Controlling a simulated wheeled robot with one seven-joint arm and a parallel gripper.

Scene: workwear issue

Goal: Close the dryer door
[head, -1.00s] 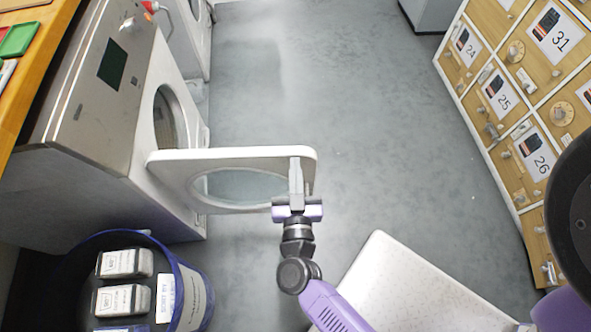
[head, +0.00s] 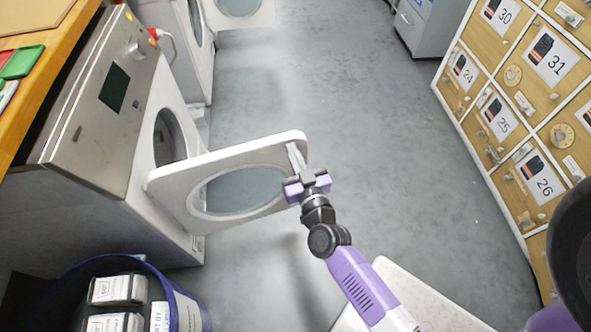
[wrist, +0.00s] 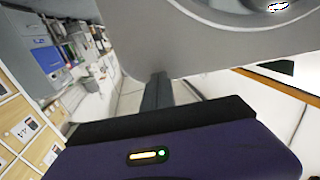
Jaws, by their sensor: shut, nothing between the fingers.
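The dryer (head: 110,150) stands at the left in the head view, with a round opening (head: 170,137) in its front. Its white door (head: 180,172) with a round glass window (head: 238,191) stands open, swung out into the aisle from the dryer's front. My gripper (head: 297,158) is shut and empty, its fingers at the free edge of the door on the outer side. Contact with the door cannot be told for sure. In the wrist view the shut fingers (wrist: 157,92) point toward the pale door panel (wrist: 215,52), which fills the upper right.
A blue-rimmed bin (head: 190,300) with several boxes stands below the dryer. Another machine with an open door (head: 240,8) is farther back. Numbered wooden lockers (head: 500,120) line the right. The grey floor (head: 385,170) between is clear.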

